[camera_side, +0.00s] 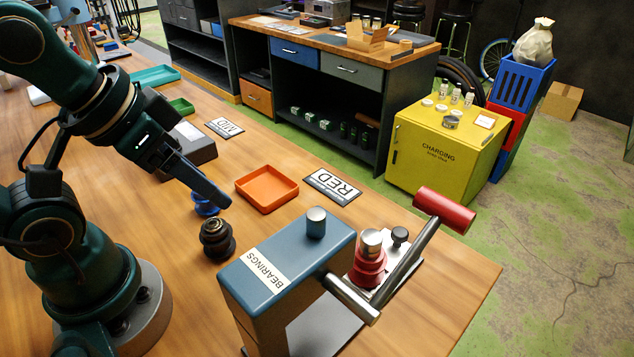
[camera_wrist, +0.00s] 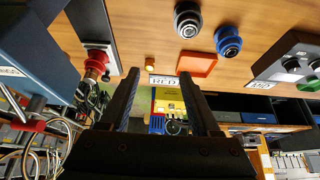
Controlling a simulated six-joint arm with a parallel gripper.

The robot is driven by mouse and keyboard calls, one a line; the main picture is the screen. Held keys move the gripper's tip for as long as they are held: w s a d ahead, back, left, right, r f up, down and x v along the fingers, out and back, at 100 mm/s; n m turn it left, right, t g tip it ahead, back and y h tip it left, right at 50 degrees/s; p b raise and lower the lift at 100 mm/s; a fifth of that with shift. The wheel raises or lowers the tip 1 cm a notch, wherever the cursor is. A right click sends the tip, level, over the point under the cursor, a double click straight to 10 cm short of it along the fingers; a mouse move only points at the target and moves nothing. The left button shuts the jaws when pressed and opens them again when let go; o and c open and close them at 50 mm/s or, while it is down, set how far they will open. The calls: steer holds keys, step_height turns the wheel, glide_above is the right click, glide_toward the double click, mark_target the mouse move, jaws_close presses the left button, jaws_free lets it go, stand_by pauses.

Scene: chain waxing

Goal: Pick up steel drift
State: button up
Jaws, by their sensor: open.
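I cannot tell for certain which part is the steel drift. In the side view a short steel cylinder (camera_side: 316,222) shows upright at the top of the blue BEARINGS press (camera_side: 285,265). Another steel cylinder (camera_side: 371,243) sits on a red stack (camera_side: 367,270) beside it. In the wrist view a small, warm-toned cylinder (camera_wrist: 150,64) stands alone near the RED card (camera_wrist: 163,80). My gripper (camera_side: 222,203) is open, above the table near the blue stack (camera_side: 206,203) and the black stack (camera_side: 217,240). In the wrist view nothing lies between its fingers (camera_wrist: 163,100).
An orange tray (camera_side: 267,188) lies beyond the gripper, beside the RED card (camera_side: 333,186). The press's red-handled lever (camera_side: 443,209) sticks out to the right. A grey box (camera_side: 190,148) and a MID card (camera_side: 225,128) stand farther back. Bare wood (camera_side: 425,285) shows right of the press.

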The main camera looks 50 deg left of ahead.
steer(key=shift+o, duration=0.8)
